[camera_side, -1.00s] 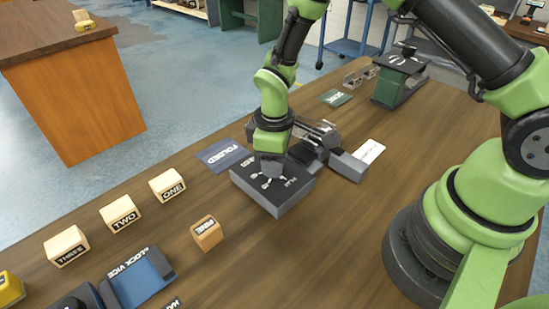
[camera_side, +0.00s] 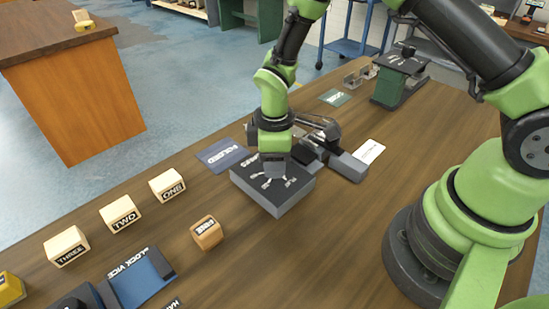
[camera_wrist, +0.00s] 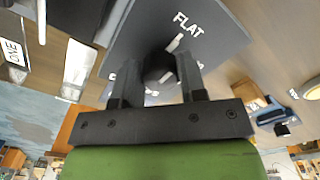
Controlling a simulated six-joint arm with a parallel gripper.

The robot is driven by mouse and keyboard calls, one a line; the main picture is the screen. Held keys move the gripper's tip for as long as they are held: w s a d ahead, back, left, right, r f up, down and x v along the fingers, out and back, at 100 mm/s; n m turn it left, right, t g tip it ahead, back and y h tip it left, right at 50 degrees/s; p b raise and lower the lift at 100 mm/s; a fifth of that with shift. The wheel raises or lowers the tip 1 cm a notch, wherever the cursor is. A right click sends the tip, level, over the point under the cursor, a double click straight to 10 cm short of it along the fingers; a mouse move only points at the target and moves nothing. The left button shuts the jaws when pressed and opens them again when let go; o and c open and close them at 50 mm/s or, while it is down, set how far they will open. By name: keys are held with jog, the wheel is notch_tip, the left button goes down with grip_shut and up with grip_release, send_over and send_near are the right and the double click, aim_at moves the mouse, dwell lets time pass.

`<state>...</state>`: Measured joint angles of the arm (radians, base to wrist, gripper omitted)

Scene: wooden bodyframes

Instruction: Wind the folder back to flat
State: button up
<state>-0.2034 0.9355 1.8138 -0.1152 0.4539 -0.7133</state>
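The folder control is a dark grey box (camera_side: 292,195) on the table, with a flat top lettered FLAT and other words. In the wrist view its dark face (camera_wrist: 215,40) fills the upper middle, with FLAT beside a white tick. A dark round knob (camera_wrist: 160,68) sits on that face, between the two fingers of my gripper (camera_wrist: 160,75). The fingers stand on either side of the knob, very close to it; whether they press on it is not clear. In the side view my gripper (camera_side: 274,170) is over the box top and hides the knob.
A grey jointed mechanism (camera_side: 318,135) stands just behind the box, with a blue FOLDED card (camera_side: 225,156) to its left and a white card (camera_side: 369,151) to its right. A small wooden block (camera_side: 207,233) lies front left. Numbered blocks (camera_side: 121,214) line the left edge.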

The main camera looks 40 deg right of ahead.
jog(key=o, duration=0.3)
notch_tip(320, 180, up, 10)
jog(key=shift+f, duration=0.1)
dwell(0.4)
jog(key=s+d+r+m+t+y, duration=0.1)
jog(key=s+r+m+t, duration=0.15)
jog(key=r, duration=0.35)
jog(key=s+d+r+m+t, duration=0.1)
jog(key=s+r+m, duration=0.2)
jog(key=r, duration=0.3)
jog(key=s+d+r+m+t+y, duration=0.1)
jog(key=s+r+m+t, duration=0.2)
jog(key=s, duration=0.8)
notch_tip(320, 180, up, 2)
jog(key=m, duration=0.4)
jog(key=shift+s+d+r+m+t, duration=0.15)
jog(key=shift+s+d+m+t, duration=0.2)
jog(key=shift+d, duration=0.05)
